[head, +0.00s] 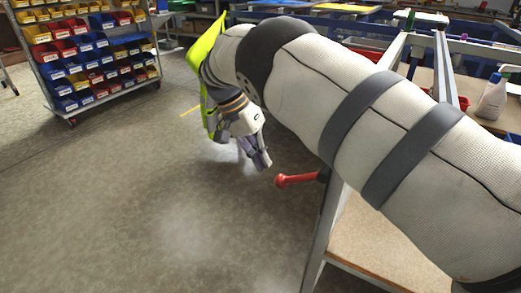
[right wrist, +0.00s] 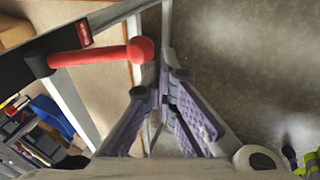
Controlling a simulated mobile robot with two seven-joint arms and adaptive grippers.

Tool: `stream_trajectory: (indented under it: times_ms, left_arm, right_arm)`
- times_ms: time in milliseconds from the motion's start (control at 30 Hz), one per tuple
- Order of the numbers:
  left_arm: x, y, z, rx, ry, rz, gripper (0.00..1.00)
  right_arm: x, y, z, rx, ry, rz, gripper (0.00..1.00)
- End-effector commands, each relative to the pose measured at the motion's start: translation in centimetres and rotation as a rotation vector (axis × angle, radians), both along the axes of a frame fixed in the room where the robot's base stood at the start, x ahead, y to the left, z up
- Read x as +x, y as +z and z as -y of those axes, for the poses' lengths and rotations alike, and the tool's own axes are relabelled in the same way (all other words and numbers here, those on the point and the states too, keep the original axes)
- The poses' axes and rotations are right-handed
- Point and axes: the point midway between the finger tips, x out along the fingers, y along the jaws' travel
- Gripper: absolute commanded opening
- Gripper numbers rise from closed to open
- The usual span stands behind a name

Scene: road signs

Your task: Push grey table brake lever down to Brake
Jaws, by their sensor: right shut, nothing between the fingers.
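The brake lever is red with a round knob (head: 296,180) and sticks out to the left from the grey table's frame (head: 329,228). In the right wrist view the lever (right wrist: 95,55) runs from a black mount at left to its ball end near the upper middle. My right gripper (head: 261,164) is shut and empty, with its fingers pointing down, just left of the knob in the head view. In the right wrist view the purple-padded fingertips (right wrist: 163,88) are close to the knob, with no clear contact. My left gripper is not in view.
A small red label (right wrist: 83,32) is beside the lever. A rack of coloured bins (head: 95,60) stands at the far left. A white bottle (head: 492,97) is on a bench at right. The floor left of the table is clear. My right arm hides part of the table.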

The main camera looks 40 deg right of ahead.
Motion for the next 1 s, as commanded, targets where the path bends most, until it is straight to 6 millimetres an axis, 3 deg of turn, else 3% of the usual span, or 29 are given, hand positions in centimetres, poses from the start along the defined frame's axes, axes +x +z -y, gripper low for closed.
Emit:
stream_trajectory:
  times_ms: [100,400,1000]
  left_arm:
    - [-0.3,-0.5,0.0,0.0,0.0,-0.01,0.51]
    - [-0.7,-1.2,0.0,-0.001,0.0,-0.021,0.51]
    - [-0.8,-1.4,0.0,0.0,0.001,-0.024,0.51]
  right_arm:
    - [0.0,-1.6,0.0,0.001,0.0,-0.003,0.0]
    - [0.0,-3.6,0.0,0.001,-0.001,-0.002,0.0]
    - [0.0,-4.2,0.0,0.001,0.0,0.001,0.0]
